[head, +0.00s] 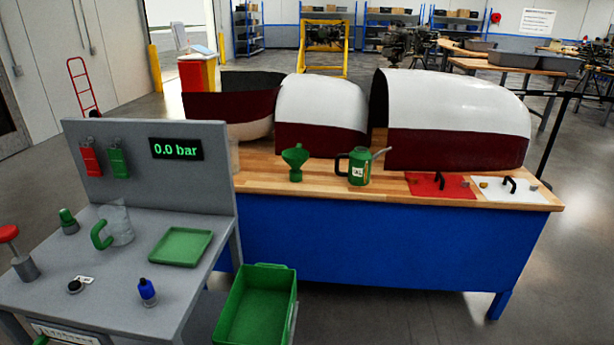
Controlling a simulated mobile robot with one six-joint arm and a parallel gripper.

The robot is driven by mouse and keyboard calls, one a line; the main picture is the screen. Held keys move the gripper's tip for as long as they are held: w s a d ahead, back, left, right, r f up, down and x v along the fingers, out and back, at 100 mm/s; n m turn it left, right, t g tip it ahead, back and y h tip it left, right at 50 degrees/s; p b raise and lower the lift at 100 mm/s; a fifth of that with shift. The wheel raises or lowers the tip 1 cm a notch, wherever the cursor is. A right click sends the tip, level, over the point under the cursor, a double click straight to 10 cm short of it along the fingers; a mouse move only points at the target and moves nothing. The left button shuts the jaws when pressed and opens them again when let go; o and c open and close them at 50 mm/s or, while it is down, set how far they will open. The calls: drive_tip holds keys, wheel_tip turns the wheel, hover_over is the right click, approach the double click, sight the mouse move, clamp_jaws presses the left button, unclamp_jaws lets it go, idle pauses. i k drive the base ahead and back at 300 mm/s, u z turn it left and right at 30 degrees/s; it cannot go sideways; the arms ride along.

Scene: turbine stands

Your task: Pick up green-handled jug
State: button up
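The green-handled jug (119,226) is a clear jug with a thick green handle (100,236) on its left side. It stands upright on the grey workbench (150,286) at the left, in front of the grey back panel. Its contents cannot be made out. My gripper is not in this view.
A green bin (258,306) stands right of the bench. A blue table (380,245) holds a green can (358,167) and cowlings.

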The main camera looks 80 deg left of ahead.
sight(113, 217)
drive_tip(key=u, duration=1.45)
drive_tip(key=k, duration=0.15)
drive_tip(key=u, duration=2.7)
drive_tip(key=k, duration=0.65)
drive_tip(key=z, duration=0.3)
drive_tip(key=i, duration=0.65)
drive_tip(key=u, duration=0.35)
